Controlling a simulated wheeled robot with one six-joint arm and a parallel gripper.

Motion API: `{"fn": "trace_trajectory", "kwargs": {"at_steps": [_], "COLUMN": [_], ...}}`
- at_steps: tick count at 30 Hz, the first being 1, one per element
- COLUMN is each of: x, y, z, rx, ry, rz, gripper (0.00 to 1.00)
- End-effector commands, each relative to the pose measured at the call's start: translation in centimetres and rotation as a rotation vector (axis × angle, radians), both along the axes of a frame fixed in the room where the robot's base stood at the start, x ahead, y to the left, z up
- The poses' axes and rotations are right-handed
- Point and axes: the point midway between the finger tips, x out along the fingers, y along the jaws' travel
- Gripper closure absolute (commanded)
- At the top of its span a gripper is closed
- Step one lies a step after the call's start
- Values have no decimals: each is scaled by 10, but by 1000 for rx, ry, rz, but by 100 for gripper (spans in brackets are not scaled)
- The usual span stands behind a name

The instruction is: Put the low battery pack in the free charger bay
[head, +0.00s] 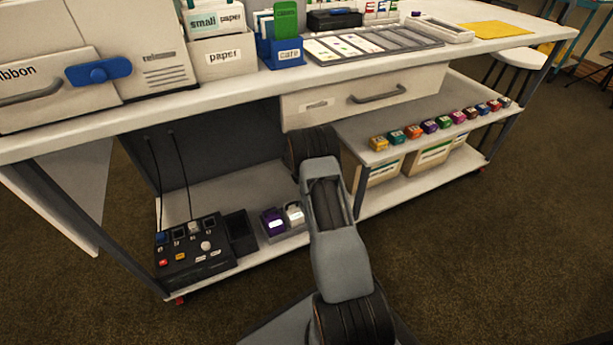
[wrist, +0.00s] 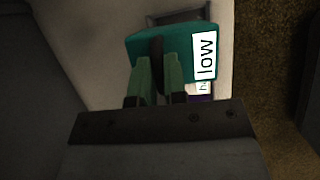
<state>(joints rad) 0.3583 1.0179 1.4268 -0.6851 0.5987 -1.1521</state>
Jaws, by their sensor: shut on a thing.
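The low battery pack (wrist: 183,42) is teal with a white label reading "low". In the wrist view my gripper (wrist: 158,64) is shut on it, a finger on each side of a dark part. The head view shows my arm reaching down to the lower shelf, and it hides the gripper and the pack. Beside the arm, a grey holder (head: 284,238) on that shelf carries a purple pack (head: 272,222) and a white-topped pack (head: 294,213). In the wrist view a purple labelled thing (wrist: 204,97) shows partly behind the held pack. I cannot tell which bay is free.
A black control box (head: 190,262) with several buttons and a dark open bin (head: 240,236) stand left of the holder. The white worktop (head: 220,98) overhangs the shelf, with a drawer (head: 365,96) beneath it. Several coloured blocks line a raised shelf (head: 370,153) at right.

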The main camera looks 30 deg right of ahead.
Motion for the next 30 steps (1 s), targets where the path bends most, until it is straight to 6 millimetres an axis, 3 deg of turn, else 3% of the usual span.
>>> {"fn": "trace_trajectory", "kwargs": {"at_steps": [14,30], "x": [0,1], "y": [-11,-8], "z": [-10,-42], "rx": [0,-1], "ry": [1,1], "rz": [52,54], "gripper": [100,100]}}
